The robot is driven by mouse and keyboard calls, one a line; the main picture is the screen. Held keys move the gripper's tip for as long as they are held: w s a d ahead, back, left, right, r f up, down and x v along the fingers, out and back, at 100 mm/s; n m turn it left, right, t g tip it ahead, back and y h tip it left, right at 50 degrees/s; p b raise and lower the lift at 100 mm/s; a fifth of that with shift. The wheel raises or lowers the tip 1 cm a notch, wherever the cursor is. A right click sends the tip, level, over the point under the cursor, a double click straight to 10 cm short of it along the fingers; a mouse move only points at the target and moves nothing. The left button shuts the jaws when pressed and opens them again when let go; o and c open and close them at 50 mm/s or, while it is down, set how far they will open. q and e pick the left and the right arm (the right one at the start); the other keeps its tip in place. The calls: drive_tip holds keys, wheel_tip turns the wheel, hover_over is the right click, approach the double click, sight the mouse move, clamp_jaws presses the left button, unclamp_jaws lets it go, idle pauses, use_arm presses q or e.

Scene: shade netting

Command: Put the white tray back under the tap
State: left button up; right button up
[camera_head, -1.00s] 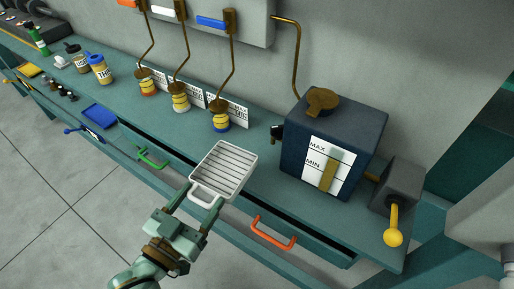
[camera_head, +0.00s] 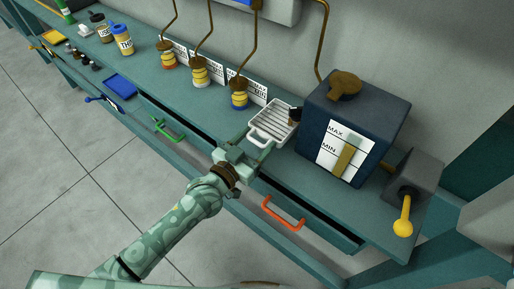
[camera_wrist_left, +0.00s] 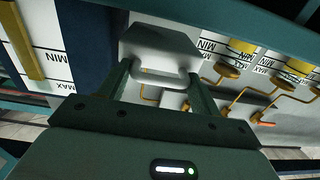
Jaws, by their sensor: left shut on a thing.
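The white tray (camera_head: 272,121), ribbed on top, is beside the left side of the dark blue tank (camera_head: 368,112). The black tap (camera_head: 295,115) juts from the tank's side over the tray's right part. I cannot tell whether the tray rests on the bench or hangs just above it. My left gripper (camera_head: 257,145) is shut on the tray's front handle. In the left wrist view the tray (camera_wrist_left: 158,42) shows beyond my fingers, with its handle between them, and hides part of what lies behind it. My right gripper is not in view.
The teal bench (camera_head: 175,98) holds several jars under brown pipes, including a blue-based jar (camera_head: 239,94) left of the tray. Open drawers with a green handle (camera_head: 168,132) and an orange handle (camera_head: 282,213) stick out in front. A yellow-knobbed lever (camera_head: 404,222) is at right.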

sight(257, 155)
use_arm(q)
drive_tip(key=shift+w+d, duration=0.2)
drive_tip(key=shift+w, duration=0.1)
wheel_tip(257, 155, down, 4)
drive_tip(key=shift+r+b, duration=0.2)
drive_tip(key=shift+b, duration=0.65)
drive_tip(key=shift+r, duration=0.1)
drive_tip(key=o, duration=1.3)
